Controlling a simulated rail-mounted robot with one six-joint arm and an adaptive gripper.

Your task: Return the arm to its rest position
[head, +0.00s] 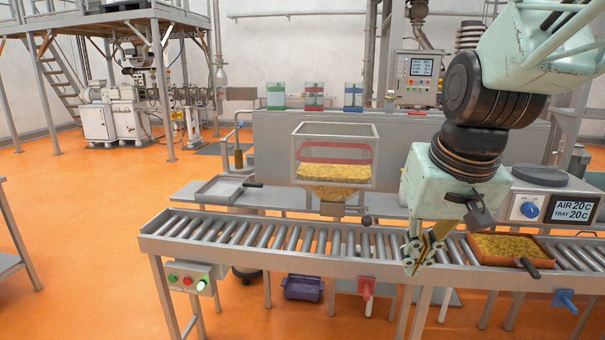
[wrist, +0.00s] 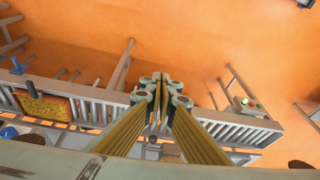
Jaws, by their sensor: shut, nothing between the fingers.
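My gripper (head: 420,255) hangs down in front of the roller conveyor (head: 290,245) at the right of centre in the head view. In the wrist view my gripper (wrist: 161,85) has its fingers together at the centre, with nothing between them. The conveyor runs below the fingers in the wrist view (wrist: 110,105). My arm comes in from the upper right of the head view and bends down to the gripper. The gripper hides part of the rollers behind it.
An orange tray of yellow granules (head: 508,248) with a black handle sits on the conveyor, right of my gripper. A clear hopper (head: 334,150) stands behind the conveyor. A scale-like unit with a display (head: 550,207) is at the right. The conveyor's left half is clear.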

